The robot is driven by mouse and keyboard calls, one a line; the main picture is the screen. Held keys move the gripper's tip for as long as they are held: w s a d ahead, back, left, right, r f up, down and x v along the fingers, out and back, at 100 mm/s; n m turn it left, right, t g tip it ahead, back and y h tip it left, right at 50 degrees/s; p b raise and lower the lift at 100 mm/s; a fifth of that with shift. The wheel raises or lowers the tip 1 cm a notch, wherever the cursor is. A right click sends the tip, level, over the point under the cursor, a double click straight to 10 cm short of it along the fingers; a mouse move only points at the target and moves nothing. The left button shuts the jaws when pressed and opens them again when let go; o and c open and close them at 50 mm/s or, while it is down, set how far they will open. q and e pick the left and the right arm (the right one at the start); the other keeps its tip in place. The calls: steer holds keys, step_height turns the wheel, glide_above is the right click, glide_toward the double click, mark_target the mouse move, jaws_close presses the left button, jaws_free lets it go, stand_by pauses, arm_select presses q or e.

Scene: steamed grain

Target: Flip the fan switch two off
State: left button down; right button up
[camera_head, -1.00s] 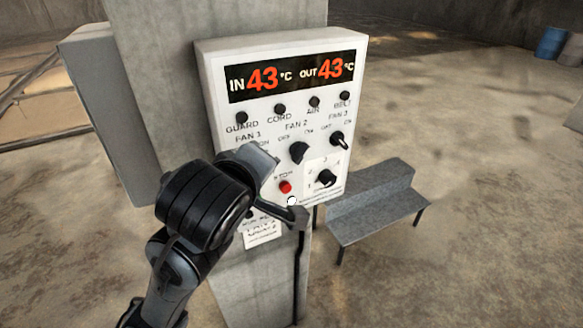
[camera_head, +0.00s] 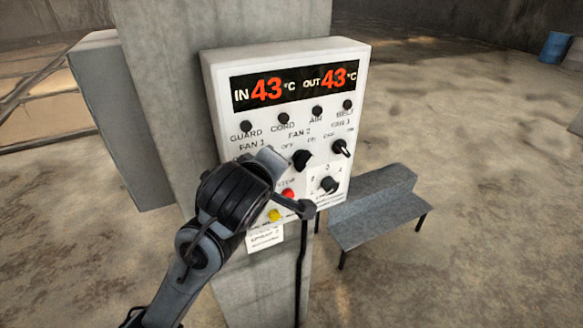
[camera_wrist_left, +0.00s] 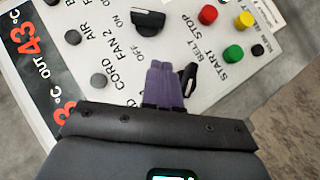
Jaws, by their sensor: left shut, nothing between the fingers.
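The black fan 2 switch (camera_head: 301,160) is a rotary knob in the middle of the white control panel (camera_head: 357,75), between OFF and ON labels. It also shows at the top of the left wrist view (camera_wrist_left: 148,20); I cannot tell its setting for sure. My left gripper is in front of the panel's lower left in the head view, where its fingertips are hidden. In the left wrist view its purple fingers (camera_wrist_left: 163,75) are shut and empty, below the fan 2 knob and apart from it. Another dark knob (camera_wrist_left: 188,78) is right beside the fingers. My right gripper is not in view.
The fan 3 knob (camera_head: 341,147) and a lower selector knob (camera_head: 328,184) are right of fan 2. A red stop button (camera_head: 288,194) and yellow button (camera_head: 274,215) are close to my gripper. A grey bench (camera_head: 378,210) stands right of the pillar.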

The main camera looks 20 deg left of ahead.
mark_target(303, 160)
arm_select(q)
steer(key=shift+w+d+f+p, duration=0.3)
steer(key=shift+w+f, duration=0.4)
steer(key=shift+w, duration=0.2)
steer(key=shift+w+d+f+p, duration=0.2)
steer(key=shift+w+f+p, duration=0.05)
steer(key=shift+w+f, duration=0.6)
steer(key=shift+w+d+f+p, duration=0.3)
steer(key=shift+w+f, duration=0.3)
steer(key=shift+w, duration=0.35)
